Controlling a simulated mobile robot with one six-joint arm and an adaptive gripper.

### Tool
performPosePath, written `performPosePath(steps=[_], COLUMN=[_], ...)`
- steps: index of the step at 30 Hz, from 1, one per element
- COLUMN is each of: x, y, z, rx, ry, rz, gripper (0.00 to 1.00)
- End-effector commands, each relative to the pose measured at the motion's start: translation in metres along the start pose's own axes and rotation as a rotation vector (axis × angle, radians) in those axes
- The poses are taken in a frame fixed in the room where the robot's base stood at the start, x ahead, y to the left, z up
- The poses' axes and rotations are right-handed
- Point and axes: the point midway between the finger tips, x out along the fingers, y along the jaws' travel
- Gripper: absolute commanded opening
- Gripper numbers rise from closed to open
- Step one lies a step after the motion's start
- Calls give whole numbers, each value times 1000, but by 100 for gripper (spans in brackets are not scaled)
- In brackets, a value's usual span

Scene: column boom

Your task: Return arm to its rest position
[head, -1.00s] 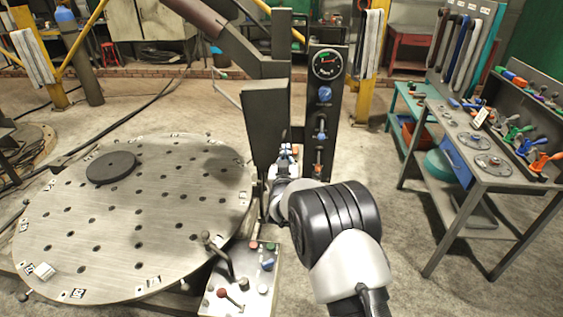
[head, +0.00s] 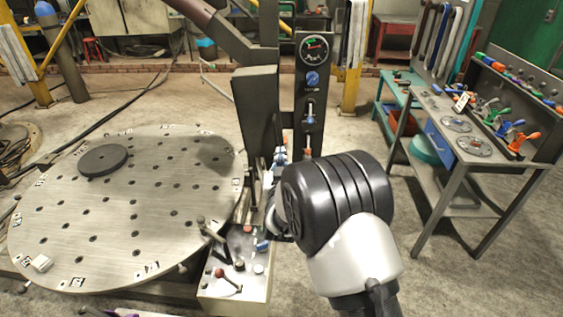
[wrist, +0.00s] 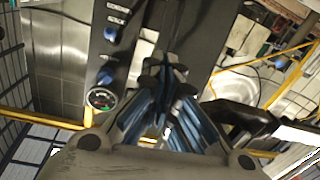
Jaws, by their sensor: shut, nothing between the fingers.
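My gripper shows in the wrist view (wrist: 165,75), its fingers together with nothing between them. In the head view my arm's black and white links fill the lower middle and hide most of the gripper. Behind the arm stands a dark control column (head: 311,95) with a round gauge (head: 314,48), a blue knob and levers. In the wrist view the gauge (wrist: 101,98) shows left of the fingers and the column's blue knobs lie above it. I cannot tell how far the fingertips are from the column.
A round perforated table (head: 130,215) with a black disc (head: 103,160) is on the left. A lever console (head: 237,265) stands close left of my arm. A workbench (head: 470,150) with clamps is at right. Floor between arm and bench is clear.

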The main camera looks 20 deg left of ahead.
Motion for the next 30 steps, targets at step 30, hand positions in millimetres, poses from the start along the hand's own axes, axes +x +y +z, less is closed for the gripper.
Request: performPosePath(steps=[30], x=[-200], y=[180], z=[-108], rx=[158], ry=[-612], rz=[11], gripper=[0])
